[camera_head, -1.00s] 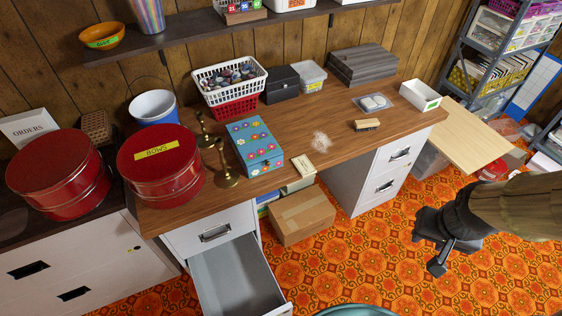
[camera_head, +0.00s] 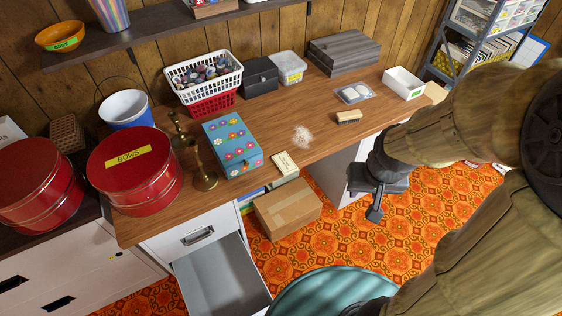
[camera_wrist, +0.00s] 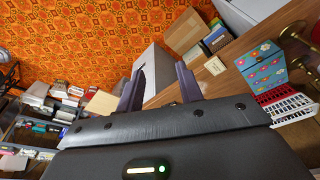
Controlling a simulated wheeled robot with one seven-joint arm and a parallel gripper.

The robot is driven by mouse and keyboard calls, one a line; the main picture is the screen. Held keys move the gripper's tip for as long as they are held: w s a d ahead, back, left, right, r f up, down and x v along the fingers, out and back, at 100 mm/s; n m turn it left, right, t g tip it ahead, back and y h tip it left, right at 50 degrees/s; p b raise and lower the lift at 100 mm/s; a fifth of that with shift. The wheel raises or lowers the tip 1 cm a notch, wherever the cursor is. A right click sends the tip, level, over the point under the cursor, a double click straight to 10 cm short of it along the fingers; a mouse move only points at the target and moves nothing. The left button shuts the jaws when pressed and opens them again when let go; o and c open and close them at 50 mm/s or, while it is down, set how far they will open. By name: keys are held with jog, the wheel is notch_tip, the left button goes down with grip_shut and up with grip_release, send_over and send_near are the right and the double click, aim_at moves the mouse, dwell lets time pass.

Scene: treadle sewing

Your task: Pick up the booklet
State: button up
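The cream booklet (camera_head: 285,163) lies flat at the front edge of the wooden desk, just right of a blue flowered box (camera_head: 232,146). It also shows in the wrist view (camera_wrist: 215,66), small, beyond my fingers and to their right. My gripper (camera_wrist: 162,84) has its two fingers apart with nothing between them. In the head view my gripper (camera_head: 373,200) hangs in front of the desk's right pedestal, well to the right of the booklet and apart from it.
Brass candlesticks (camera_head: 204,178) stand left of the flowered box. A brush (camera_head: 349,117) and a white powdery patch (camera_head: 303,137) lie on the desk. An open empty drawer (camera_head: 222,274) juts out below. A cardboard box (camera_head: 288,209) sits on the floor under the booklet.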

jog(key=shift+s, duration=0.1)
jog(key=shift+o, duration=1.3)
jog(key=o, duration=0.4)
jog(key=shift+f, duration=0.2)
jog(key=o, duration=0.3)
jog(key=w+f+m+b, duration=0.1)
jog(key=w+f+m, duration=0.3)
jog(key=f, duration=0.6)
jog(key=shift+w+a+m+t+y+b, duration=0.3)
jog(key=shift+w+a+m+y+b, duration=0.1)
jog(key=shift+m, duration=0.3)
jog(key=w+a+f+m+t+y+b, duration=0.2)
jog(key=w+a+f+m+t+y, duration=0.1)
jog(key=m, duration=0.9)
jog(key=w+a+f+m+t+y+b, duration=0.2)
jog(key=w+a+f+m+t, duration=0.3)
jog(key=f+m, duration=0.3)
jog(key=m+y, duration=0.1)
jog(key=m, duration=0.2)
jog(key=shift+w+a+m+y, duration=0.25)
jog(key=shift+w+m+y, duration=0.15)
